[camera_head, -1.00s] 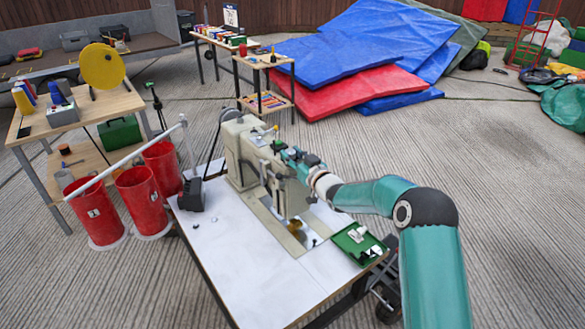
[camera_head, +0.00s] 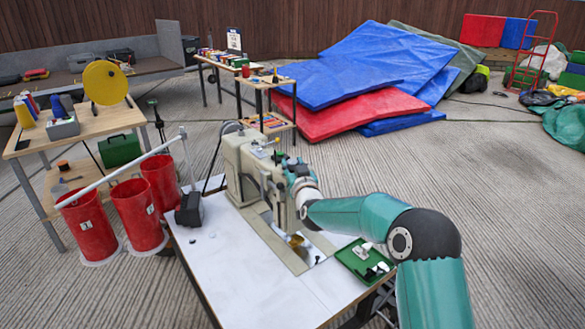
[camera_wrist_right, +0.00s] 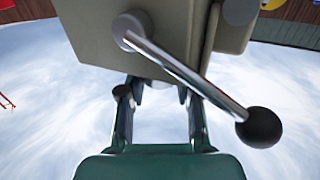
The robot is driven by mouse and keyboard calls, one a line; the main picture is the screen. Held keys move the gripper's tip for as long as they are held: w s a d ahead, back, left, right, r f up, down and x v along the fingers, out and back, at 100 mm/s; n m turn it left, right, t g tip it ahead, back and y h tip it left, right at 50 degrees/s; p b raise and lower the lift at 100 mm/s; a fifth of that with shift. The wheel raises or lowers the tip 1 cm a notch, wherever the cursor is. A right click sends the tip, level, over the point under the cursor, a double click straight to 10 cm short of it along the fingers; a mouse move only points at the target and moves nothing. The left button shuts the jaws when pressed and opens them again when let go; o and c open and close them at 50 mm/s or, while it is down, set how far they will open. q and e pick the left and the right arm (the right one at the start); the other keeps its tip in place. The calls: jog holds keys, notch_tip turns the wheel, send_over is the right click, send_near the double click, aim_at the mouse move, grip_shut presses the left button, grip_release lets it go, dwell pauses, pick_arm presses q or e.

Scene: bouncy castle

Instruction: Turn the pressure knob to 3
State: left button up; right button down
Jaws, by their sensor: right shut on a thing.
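A beige sewing machine (camera_head: 236,160) stands on a white-topped table (camera_head: 225,265). The machine's upright head also fills the top of the right wrist view (camera_wrist_right: 140,50), with a metal lever ending in a black ball (camera_wrist_right: 259,127) crossing in front of it. My right gripper (camera_head: 277,160) is at the upper part of the machine head. In the wrist view its two fingers (camera_wrist_right: 160,92) reach to the head's edge and are shut on a small pale part, apparently the pressure knob. That part is mostly hidden, and no number on it can be read. My left gripper is not in view.
A green tray (camera_head: 350,262) with small parts lies at the table's right edge. A black box (camera_head: 190,208) sits on its left. Red bins (camera_head: 137,215) with a white pole above stand left of the table. Blue and red mats (camera_head: 340,65) lie behind.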

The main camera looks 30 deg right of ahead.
jog(key=shift+a, duration=0.1)
jog(key=c, duration=0.8)
grip_release()
jog(key=v, duration=1.2)
